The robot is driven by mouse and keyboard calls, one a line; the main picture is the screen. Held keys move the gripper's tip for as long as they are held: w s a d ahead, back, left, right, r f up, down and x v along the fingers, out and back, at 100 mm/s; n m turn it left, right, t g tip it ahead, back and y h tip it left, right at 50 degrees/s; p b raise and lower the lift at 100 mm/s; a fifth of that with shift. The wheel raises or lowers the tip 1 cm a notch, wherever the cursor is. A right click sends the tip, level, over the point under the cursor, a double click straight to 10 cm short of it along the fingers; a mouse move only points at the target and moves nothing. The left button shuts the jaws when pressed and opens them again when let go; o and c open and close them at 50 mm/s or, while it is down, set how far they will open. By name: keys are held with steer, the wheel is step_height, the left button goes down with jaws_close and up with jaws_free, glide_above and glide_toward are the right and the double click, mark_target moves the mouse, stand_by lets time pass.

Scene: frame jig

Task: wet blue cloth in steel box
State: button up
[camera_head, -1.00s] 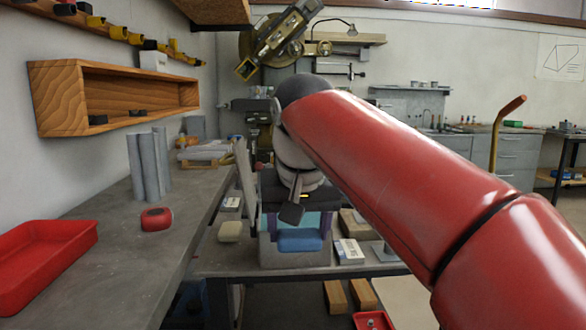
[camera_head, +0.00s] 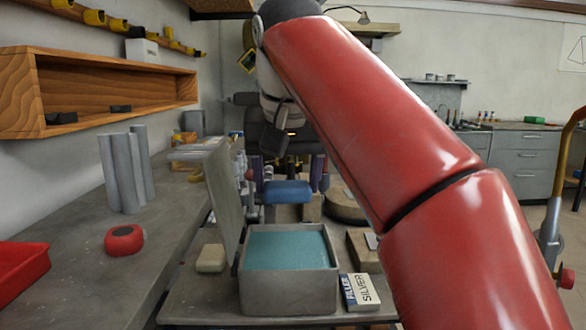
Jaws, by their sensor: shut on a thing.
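The blue cloth (camera_head: 287,192) looks like a small folded pad. My gripper (camera_head: 288,172) is shut on it and holds it up, with a finger on either side. The grey steel box (camera_head: 288,293) stands open on the low bench, nearer to the camera than the cloth. A flat teal surface (camera_head: 287,249) fills its inside; I cannot tell whether it is water or a lining. Its grey lid (camera_head: 221,190) stands raised at the left. The cloth appears above and beyond the box's far rim, apart from it. Whether the cloth is wet does not show.
A cream block (camera_head: 211,258) lies left of the box, and a carton marked SILVER (camera_head: 360,292) lies right of it. A round wooden piece (camera_head: 345,205) is behind. The left bench holds grey cylinders (camera_head: 127,170), a red round item (camera_head: 124,240) and a red tray (camera_head: 20,275).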

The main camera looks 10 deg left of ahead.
mark_target(288, 202)
steer(key=shift+w+f, duration=0.1)
steer(key=shift+w, duration=0.05)
steer(key=shift+f, duration=1.4)
steer(key=shift+f+b, duration=2.55)
steer(key=shift+f, duration=1.6)
steer(key=shift+r+p, duration=2.55)
steer(key=shift+r, duration=0.95)
steer(key=shift+r, duration=0.1)
